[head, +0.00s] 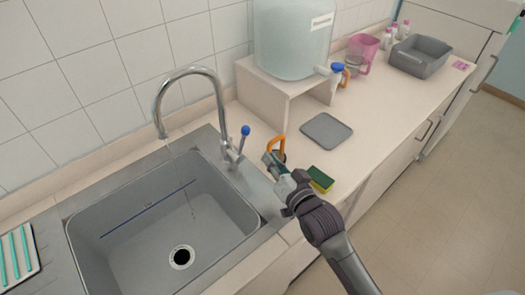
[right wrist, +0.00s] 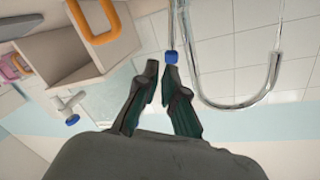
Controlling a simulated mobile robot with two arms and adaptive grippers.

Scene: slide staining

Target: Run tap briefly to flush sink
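The grey sink (head: 225,208) is at the left of the head view, with a dark round drain (head: 181,257). The chrome tap (head: 217,95) arches over it, and a thin stream of water (head: 179,178) falls from its spout. The tap lever with a blue knob (head: 245,130) stands upright at the tap's base. My right gripper (head: 270,158) is to the right of the lever, apart from it. In the right wrist view its fingers (right wrist: 161,70) are apart with nothing between them, and the blue knob (right wrist: 171,57) shows beyond the tips. My left gripper is out of view.
An orange handle (head: 277,143) shows just behind the right gripper. A yellow-green sponge (head: 320,180) and grey mat (head: 326,130) lie on the counter. A large water container (head: 290,40) stands on a shelf (head: 258,93). A dark blue rod (head: 148,208) lies across the sink.

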